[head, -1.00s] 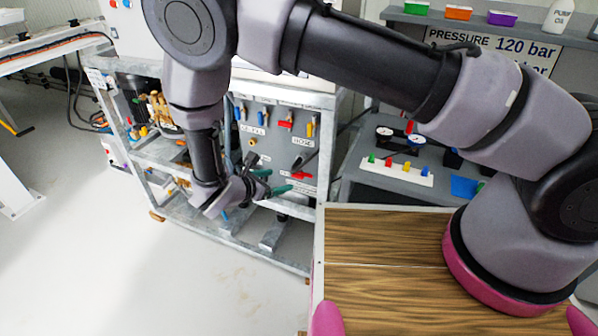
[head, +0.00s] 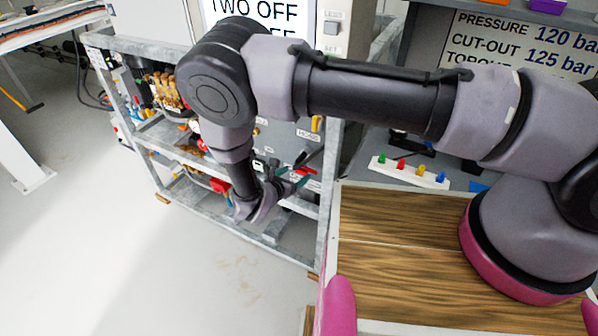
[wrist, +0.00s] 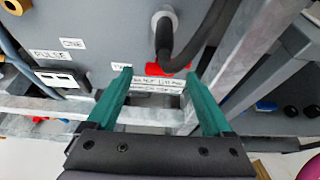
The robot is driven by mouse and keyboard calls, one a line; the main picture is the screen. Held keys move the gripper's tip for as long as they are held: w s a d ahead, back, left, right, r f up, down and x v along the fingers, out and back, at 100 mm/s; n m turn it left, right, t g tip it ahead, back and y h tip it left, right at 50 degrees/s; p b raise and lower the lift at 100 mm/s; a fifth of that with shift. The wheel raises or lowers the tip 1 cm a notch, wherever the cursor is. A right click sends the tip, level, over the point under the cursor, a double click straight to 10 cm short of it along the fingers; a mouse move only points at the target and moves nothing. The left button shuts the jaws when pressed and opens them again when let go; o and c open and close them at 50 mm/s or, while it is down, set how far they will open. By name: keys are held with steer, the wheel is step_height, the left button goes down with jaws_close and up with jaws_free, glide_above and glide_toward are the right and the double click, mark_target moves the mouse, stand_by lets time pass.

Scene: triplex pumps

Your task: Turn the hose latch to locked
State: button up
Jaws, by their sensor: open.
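A red latch (wrist: 166,69) sits on the grey panel just below the hose fitting (wrist: 164,22) in the wrist view. A black hose (wrist: 194,42) bends out of that fitting. The latch also shows in the head view as a small red piece (head: 306,170). My gripper (wrist: 158,76) is open, its two green fingers spread to either side of the latch in the picture. Nothing is between the fingers that I can see held, and I cannot tell how far the tips are from the panel. In the head view my gripper (head: 288,178) is close by the latch.
A galvanised frame post (wrist: 236,50) stands just right of the right finger. White labels and a white two-window plate (wrist: 60,79) are on the panel at left. A wooden-topped surface (head: 385,215) lies right of the frame. Open floor (head: 120,260) is at front left.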

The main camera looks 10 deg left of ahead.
mark_target(301, 170)
steer(key=shift+x, duration=1.65)
jaws_close()
